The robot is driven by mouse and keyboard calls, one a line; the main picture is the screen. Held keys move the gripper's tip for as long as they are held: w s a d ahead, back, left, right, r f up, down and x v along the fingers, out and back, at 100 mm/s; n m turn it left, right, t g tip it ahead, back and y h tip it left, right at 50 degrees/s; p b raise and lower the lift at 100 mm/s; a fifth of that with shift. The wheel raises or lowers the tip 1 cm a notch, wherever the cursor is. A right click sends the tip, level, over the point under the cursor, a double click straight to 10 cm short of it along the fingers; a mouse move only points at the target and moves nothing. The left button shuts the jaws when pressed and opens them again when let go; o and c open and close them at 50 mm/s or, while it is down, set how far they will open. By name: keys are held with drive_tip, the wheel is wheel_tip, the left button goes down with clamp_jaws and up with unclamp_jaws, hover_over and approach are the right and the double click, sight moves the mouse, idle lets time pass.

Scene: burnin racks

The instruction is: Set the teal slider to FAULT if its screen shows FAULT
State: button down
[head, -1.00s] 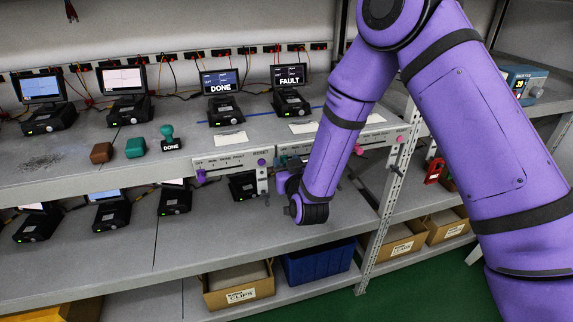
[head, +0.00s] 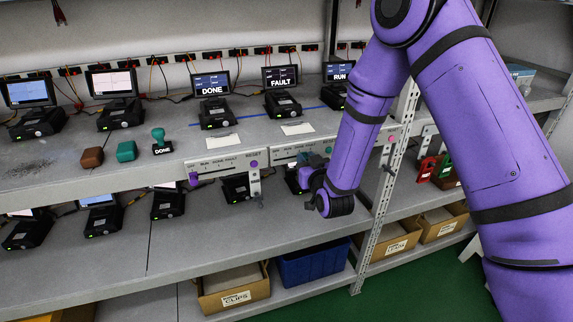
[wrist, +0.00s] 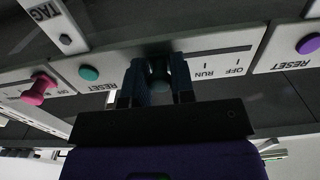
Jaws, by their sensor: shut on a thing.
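The teal slider (wrist: 158,72) sits between my two fingers in the wrist view, which shows its panel (wrist: 222,54) upside down. OFF and RUN are readable on one side of my gripper (wrist: 158,84). My fingers hide the other labels, so I cannot tell the exact setting. A teal RESET button (wrist: 88,73) lies just beyond the fingers. In the head view my gripper (head: 302,178) is at the second panel (head: 284,153), shut on the slider. The screen (head: 281,76) above that panel reads FAULT.
The neighbouring panel (head: 225,163) has a purple slider (head: 193,180) and a purple RESET button (wrist: 308,44). Other screens read DONE (head: 211,85) and RUN (head: 339,72). A pink slider (wrist: 40,88) is on the other side.

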drive_tip(key=shift+w+d, duration=0.2)
drive_tip(key=shift+d, duration=0.45)
drive_tip(key=shift+w+d, duration=0.15)
drive_tip(key=shift+d, duration=0.5)
drive_tip(key=c, duration=1)
unclamp_jaws()
drive_tip(key=shift+d, duration=0.15)
drive_tip(key=v, duration=1)
drive_tip(key=shift+s, duration=0.35)
